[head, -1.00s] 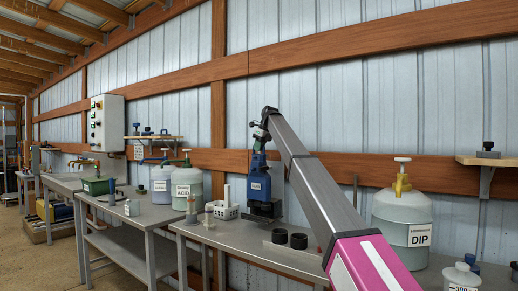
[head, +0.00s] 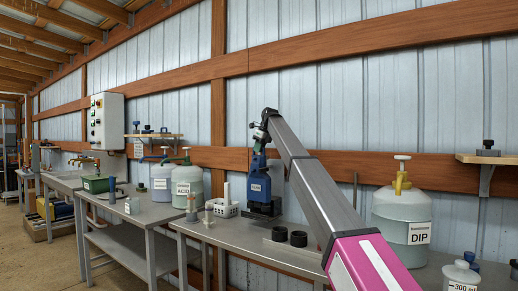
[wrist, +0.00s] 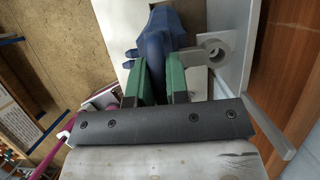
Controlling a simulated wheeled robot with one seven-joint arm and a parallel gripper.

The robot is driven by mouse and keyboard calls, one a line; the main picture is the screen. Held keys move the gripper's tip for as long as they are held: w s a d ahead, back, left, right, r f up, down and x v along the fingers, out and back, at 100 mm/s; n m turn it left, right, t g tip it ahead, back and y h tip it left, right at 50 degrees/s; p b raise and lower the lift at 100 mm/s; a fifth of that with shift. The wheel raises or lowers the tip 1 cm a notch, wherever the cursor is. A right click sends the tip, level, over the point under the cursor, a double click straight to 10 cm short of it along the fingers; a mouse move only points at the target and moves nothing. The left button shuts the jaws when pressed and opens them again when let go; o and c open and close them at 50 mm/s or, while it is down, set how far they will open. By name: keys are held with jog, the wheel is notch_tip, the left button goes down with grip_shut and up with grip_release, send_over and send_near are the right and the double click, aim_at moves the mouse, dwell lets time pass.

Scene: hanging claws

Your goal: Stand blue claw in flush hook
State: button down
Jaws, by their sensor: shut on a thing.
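My gripper (wrist: 163,74) has two green fingers, shut on the blue claw (wrist: 157,46). The claw's body extends beyond the fingertips in the wrist view. In the head view my gripper (head: 262,135) is at the far end of my arm, with blue shapes below it. I cannot clearly separate the claw (head: 259,160) from the blue labelled thing under it there. A grey ring-shaped fitting (wrist: 222,41), perhaps the flush hook, is just right of the claw in the wrist view. I cannot tell whether they touch.
A grey bench (head: 225,233) runs along the wall, with two black cups (head: 298,239) near its edge. A small wall shelf (head: 487,159) is at far right.

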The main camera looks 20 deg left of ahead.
jog(key=shift+f, duration=1.5)
jog(key=c, duration=1)
grip_release()
jog(key=shift+c, duration=0.2)
